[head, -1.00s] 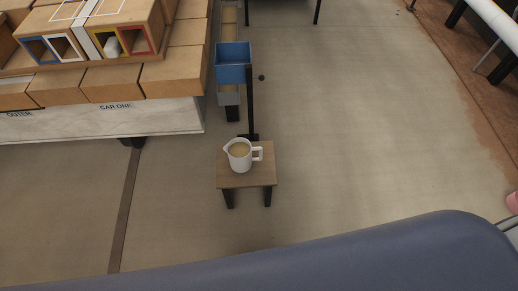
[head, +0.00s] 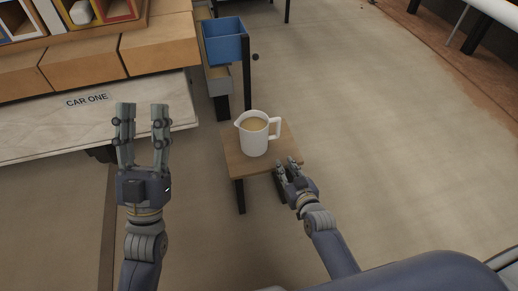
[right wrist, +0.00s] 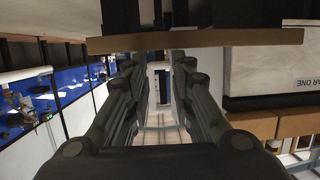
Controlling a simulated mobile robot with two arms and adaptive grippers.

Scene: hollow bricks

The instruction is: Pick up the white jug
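The white jug (head: 254,142), filled with a tan liquid, stands upright on a small wooden stool (head: 240,164). Its handle points right and its spout left. My right gripper (head: 286,161) is at the stool's right front edge, below and right of the jug and apart from it. In the right wrist view its fingers (right wrist: 158,68) are spread with nothing between them. The stool's edge (right wrist: 195,40) crosses the top of that view; I cannot see the jug there. My left gripper (head: 142,108) is open and empty, left of the stool, fingers pointing away.
A blue bin (head: 224,48) on a dark post stands behind the stool. A long bench (head: 60,120) marked "CAR ONE" with wooden boxes (head: 160,45) fills the upper left. The floor (head: 390,130) to the right is clear.

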